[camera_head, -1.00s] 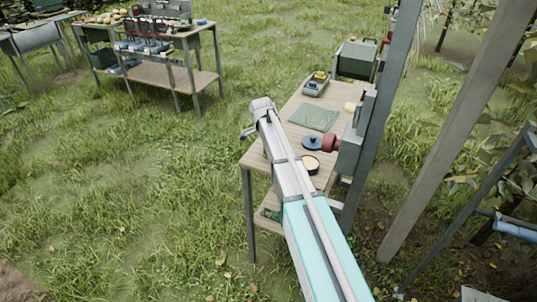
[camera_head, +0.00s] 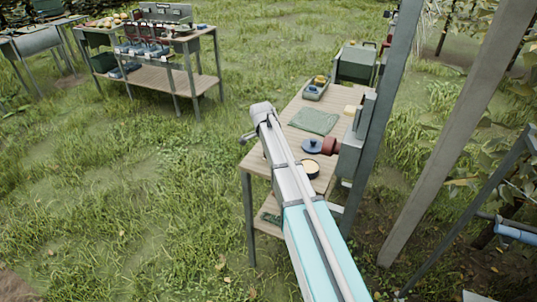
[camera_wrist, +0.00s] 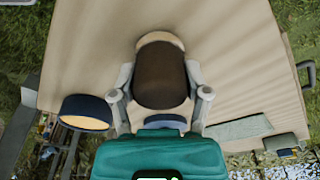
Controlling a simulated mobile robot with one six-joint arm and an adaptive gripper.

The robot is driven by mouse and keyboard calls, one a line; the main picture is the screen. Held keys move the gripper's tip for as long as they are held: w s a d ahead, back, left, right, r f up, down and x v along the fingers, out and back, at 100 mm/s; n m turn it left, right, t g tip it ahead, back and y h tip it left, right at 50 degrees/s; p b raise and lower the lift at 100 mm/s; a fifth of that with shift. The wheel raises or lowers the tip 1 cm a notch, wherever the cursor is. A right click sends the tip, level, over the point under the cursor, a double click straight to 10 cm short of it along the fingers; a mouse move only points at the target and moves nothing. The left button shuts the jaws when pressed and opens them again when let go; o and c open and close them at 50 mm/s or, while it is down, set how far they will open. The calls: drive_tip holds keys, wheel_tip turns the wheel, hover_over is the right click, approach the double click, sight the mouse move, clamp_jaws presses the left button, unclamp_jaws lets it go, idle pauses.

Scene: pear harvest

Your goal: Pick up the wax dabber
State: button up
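In the wrist view, a rounded dark brown thing with a pale cream end (camera_wrist: 160,75), which looks like the wax dabber, is between the two pale fingers of my gripper (camera_wrist: 160,90). The fingers lie close along both of its sides. I cannot tell whether they press on it. My arm hides the dabber in the head view. There my gripper (camera_head: 247,137) is only partly visible, at the left edge of the wooden table (camera_head: 252,162).
A dark round pot with a cream inside (camera_head: 309,168) stands near the arm, also in the wrist view (camera_wrist: 87,112). A blue round piece (camera_head: 312,146), a green mat (camera_head: 314,121) and a green tray (camera_head: 315,92) lie beyond. A grey post (camera_head: 383,110) stands at right.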

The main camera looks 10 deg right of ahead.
drive_tip(key=c, duration=0.6)
drive_tip(key=shift+r, duration=0.1)
drive_tip(key=shift+r+p, duration=0.9)
drive_tip(key=shift+p, duration=0.15)
drive_tip(key=s+r+p, duration=1.1)
drive_tip(key=s, duration=0.3)
drive_tip(key=o, duration=0.7)
drive_tip(key=shift+c, duration=0.2)
drive_tip(key=c, duration=0.4)
